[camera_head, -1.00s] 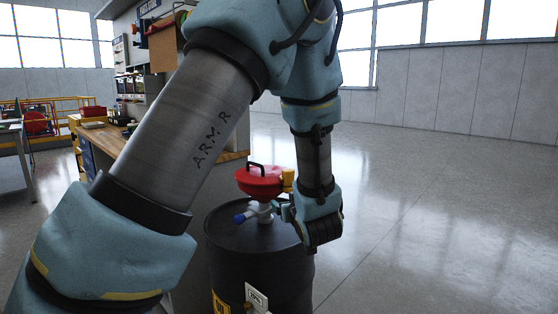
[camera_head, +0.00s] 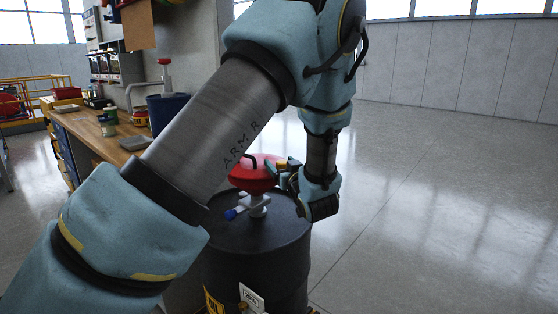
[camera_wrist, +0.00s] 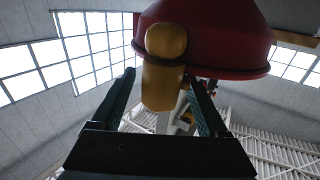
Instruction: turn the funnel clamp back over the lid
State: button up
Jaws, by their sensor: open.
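The red funnel (camera_head: 252,176), its lid closed with a black handle on top, stands on the black drum (camera_head: 250,235). The yellow clamp (camera_head: 281,163) sits at the right side of the funnel's rim. In the wrist view the clamp (camera_wrist: 164,55) hangs upright against the red funnel (camera_wrist: 225,40), a rounded tip above a wider body. My gripper (camera_wrist: 165,98) is open, its two fingers on either side of the clamp's lower end; contact is not clear. In the head view my gripper (camera_head: 288,181) is at the funnel's right side, its fingertips partly hidden.
A white valve with a blue end (camera_head: 236,213) juts left below the funnel. A wooden workbench (camera_head: 95,135) with jars and a blue bin (camera_head: 168,110) runs behind at left. The floor (camera_head: 440,210) to the right is clear.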

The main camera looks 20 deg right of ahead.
jog(key=shift+w, duration=0.8)
jog(key=shift+c, duration=0.3)
grip_shut()
